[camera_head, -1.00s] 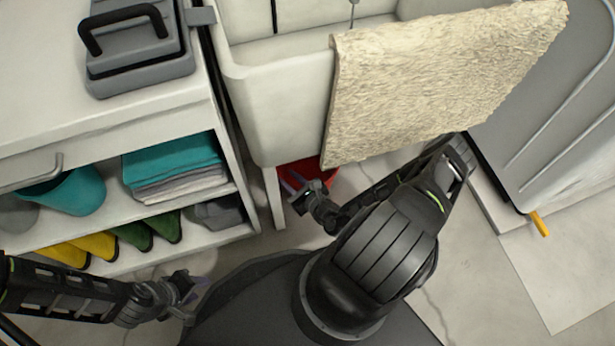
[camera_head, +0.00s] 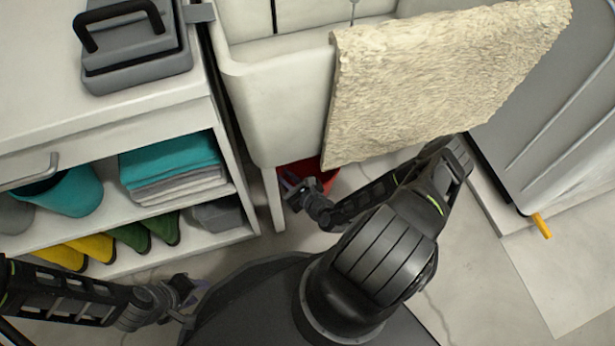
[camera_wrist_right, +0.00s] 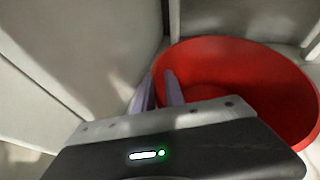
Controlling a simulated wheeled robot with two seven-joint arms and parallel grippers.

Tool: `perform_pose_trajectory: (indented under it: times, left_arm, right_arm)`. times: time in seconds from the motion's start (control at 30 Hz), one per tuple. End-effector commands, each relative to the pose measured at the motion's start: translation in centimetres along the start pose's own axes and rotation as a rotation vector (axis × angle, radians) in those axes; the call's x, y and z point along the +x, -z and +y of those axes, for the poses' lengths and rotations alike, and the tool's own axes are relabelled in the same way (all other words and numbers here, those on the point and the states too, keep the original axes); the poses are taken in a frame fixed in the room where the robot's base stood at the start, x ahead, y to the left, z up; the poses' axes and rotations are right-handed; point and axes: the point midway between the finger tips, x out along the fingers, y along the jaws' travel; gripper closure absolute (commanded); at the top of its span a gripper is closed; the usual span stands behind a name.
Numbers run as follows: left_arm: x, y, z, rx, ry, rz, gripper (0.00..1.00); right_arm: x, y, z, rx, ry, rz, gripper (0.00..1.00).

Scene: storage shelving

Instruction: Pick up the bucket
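The red bucket (camera_head: 326,181) stands on the floor under the sink, mostly hidden by the sink, the hanging towel and my right arm. In the right wrist view the bucket (camera_wrist_right: 235,72) shows its round open top. My right gripper (camera_head: 297,183) is at the bucket's near left rim. In the right wrist view, one finger of the right gripper (camera_wrist_right: 158,92) is outside the rim and the other inside, with a narrow gap between them. Contact with the rim is unclear. My left gripper (camera_head: 198,299) is open and empty, low in front of the shelf, far from the bucket.
The white sink (camera_head: 270,110) and its leg (camera_head: 273,200) stand close to my right gripper. A cream towel (camera_head: 440,85) hangs over the sink's front. A shelf unit (camera_head: 225,242) with folded cloths (camera_head: 172,165) is at left. Floor at right is mostly clear.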

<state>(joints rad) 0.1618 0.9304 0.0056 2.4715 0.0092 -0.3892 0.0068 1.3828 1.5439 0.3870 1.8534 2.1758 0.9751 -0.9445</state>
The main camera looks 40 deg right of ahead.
Motion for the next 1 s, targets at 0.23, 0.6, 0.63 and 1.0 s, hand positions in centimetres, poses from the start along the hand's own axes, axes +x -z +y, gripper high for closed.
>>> perform_pose_trajectory:
  times: [0.23,0.6,0.63,1.0]
  left_arm:
    - [0.00,0.00,0.00,0.000,0.000,0.000,0.64]
    - [0.00,0.00,0.00,0.000,0.000,0.000,0.64]
    - [0.00,0.00,0.00,0.000,0.000,0.000,0.64]
    - [0.00,0.00,0.00,0.000,0.000,0.000,0.64]
  right_arm:
    - [0.00,0.00,0.00,0.000,0.000,0.000,1.00]
    - [0.00,0.00,-0.01,0.000,0.000,0.000,1.00]
    - [0.00,0.00,-0.01,0.000,0.000,0.000,1.00]
    - [0.00,0.00,-0.02,0.000,0.000,0.000,1.00]
